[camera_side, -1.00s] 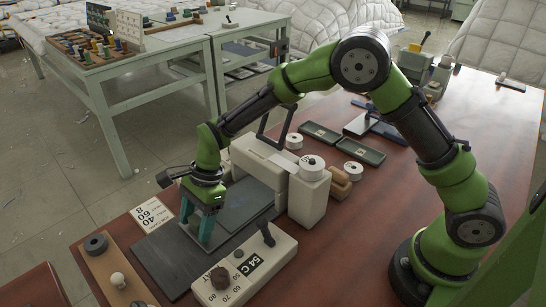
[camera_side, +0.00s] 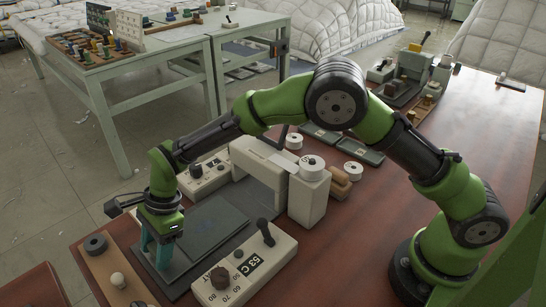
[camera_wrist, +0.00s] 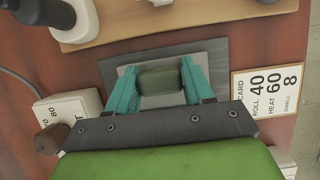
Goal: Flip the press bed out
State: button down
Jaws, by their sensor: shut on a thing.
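The press (camera_side: 262,170) is a cream frame standing on the red-brown table. Its flat dark grey bed (camera_side: 212,228) lies out in front of the frame, over a dark base plate (camera_side: 182,284). My gripper (camera_side: 157,260) is at the bed's outer left end, pointing down. In the wrist view my teal fingers (camera_wrist: 161,83) are shut on a dark green block-like grip (camera_wrist: 160,80), with the grey plate (camera_wrist: 215,60) around it. How the grip joins the bed is hidden by my gripper.
A control box (camera_side: 245,272) reading 53 C, with a knob and lever, stands in front. A wooden strip with knobs (camera_side: 115,280) lies left. A settings card (camera_wrist: 268,90) reads roll 40, heat 60, dwell 8. White spools (camera_side: 312,165) stand right of the press.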

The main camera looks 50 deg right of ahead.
jog(key=shift+a, duration=0.5)
jog(key=shift+r, duration=0.1)
jog(key=c, duration=0.5)
grip_release()
jog(key=shift+d, duration=0.15)
jog(key=v, duration=1.6)
jog(key=shift+d+r, duration=0.15)
jog(key=shift+r, duration=0.2)
